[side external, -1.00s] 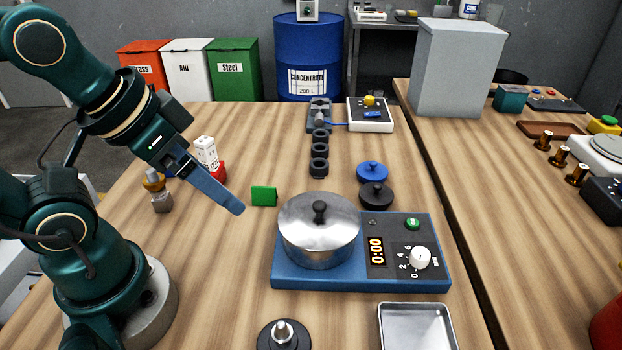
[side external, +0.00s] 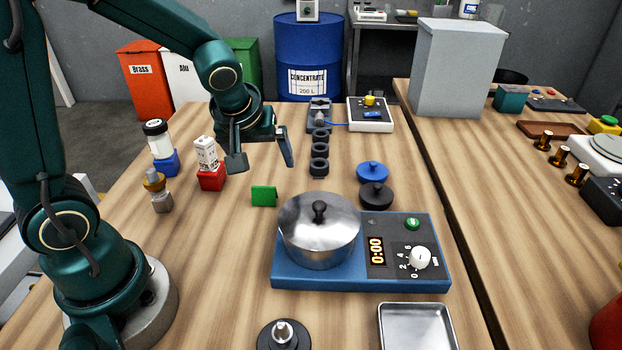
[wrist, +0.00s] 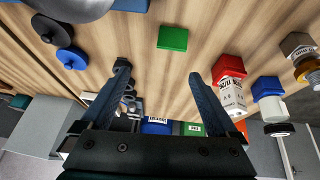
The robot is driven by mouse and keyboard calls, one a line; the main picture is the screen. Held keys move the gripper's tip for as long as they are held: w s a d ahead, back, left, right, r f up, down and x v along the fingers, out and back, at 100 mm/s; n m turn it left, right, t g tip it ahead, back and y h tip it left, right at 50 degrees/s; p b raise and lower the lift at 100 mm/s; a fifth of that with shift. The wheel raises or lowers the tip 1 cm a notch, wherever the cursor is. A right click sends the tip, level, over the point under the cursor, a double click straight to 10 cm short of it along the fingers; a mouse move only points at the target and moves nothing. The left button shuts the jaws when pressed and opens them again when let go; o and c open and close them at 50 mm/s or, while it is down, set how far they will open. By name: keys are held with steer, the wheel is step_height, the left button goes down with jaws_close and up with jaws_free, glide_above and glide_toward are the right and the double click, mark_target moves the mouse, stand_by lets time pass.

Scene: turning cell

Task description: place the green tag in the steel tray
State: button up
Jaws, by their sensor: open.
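The green tag (side external: 264,196) stands on the wooden table, left of the metal pot. It also shows in the wrist view (wrist: 173,38), ahead of the fingertips and between their lines. My gripper (side external: 262,164) is open and empty, above the table and behind the tag in the side view. Its two blue-grey fingers are spread wide apart in the wrist view (wrist: 158,72). The steel tray (side external: 416,328) lies at the front of the table, right of centre, partly cut off by the picture edge. Its visible inside is empty.
A lidded pot (side external: 319,232) on a blue heater (side external: 410,275) stands between the tag and the tray. A red-based bottle (side external: 208,165) is close left of my gripper. Black rings (side external: 319,152) stand to its right. A dark base with a metal knob (side external: 284,333) is left of the tray.

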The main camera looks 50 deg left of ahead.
mark_target(264, 187)
steer(key=f, duration=0.1)
steer(key=f+g, duration=0.1)
steer(key=f, duration=0.1)
steer(key=shift+s+a+f, duration=0.3)
steer(key=shift+a, duration=0.05)
steer(key=shift+x, duration=2.45)
steer(key=shift+s, duration=0.1)
jaws_close()
